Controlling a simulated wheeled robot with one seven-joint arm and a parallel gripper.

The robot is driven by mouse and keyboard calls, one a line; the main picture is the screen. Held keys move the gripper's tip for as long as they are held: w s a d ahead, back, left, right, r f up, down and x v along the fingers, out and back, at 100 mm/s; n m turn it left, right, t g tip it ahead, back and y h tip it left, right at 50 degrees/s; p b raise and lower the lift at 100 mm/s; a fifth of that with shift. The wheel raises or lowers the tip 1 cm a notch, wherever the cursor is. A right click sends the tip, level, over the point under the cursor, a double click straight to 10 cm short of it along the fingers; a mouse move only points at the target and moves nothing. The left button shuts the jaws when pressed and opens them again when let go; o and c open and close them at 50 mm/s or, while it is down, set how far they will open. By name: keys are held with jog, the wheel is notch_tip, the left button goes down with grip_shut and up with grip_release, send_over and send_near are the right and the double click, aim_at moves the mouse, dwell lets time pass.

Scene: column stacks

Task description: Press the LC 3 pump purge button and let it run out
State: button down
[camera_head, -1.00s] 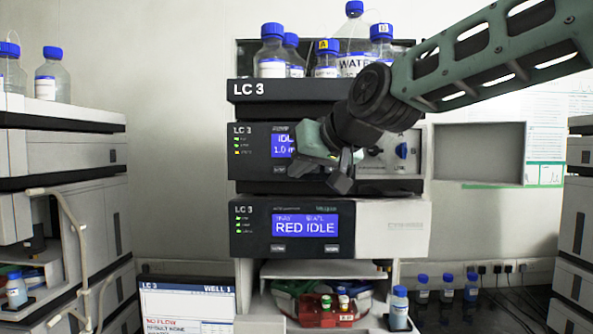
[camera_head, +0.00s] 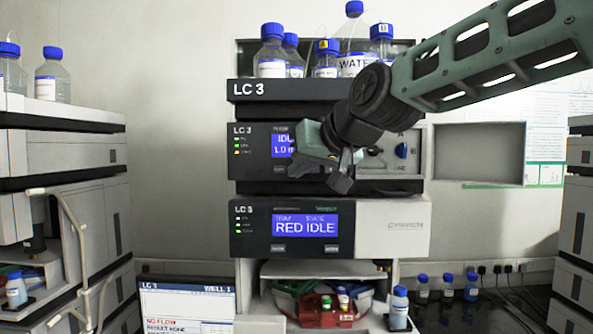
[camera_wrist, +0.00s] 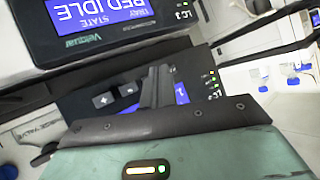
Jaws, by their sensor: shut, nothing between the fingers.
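The LC 3 pump module (camera_head: 255,168) is the upper dark panel in the stack. Its blue display (camera_head: 282,146) reads "IDL" and "1.0 m", partly covered by my gripper. My gripper (camera_head: 341,180) is shut and empty in front of this panel. In the wrist view, turned upside down, my shut fingers (camera_wrist: 158,78) point at the panel and cover part of its display (camera_wrist: 181,93). Plus (camera_wrist: 103,100) and minus (camera_wrist: 128,90) buttons show beside them. I cannot make out the purge button or whether the fingertips touch the panel.
Below sits another LC 3 module (camera_head: 380,240) reading "RED IDLE". Bottles (camera_head: 272,50) stand on top. A monitor (camera_head: 187,312) at lower left reads "NO FLOW". Other stacks stand left and right.

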jog(key=shift+w, duration=0.1)
jog(key=shift+w, duration=0.35)
jog(key=shift+w, duration=0.4)
dwell(0.7)
jog(key=shift+s, duration=0.1)
jog(key=shift+s+b, duration=0.35)
jog(key=shift+s, duration=0.4)
jog(key=s, duration=0.5)
jog(key=shift+a, duration=0.1)
dwell(0.4)
dwell(0.5)
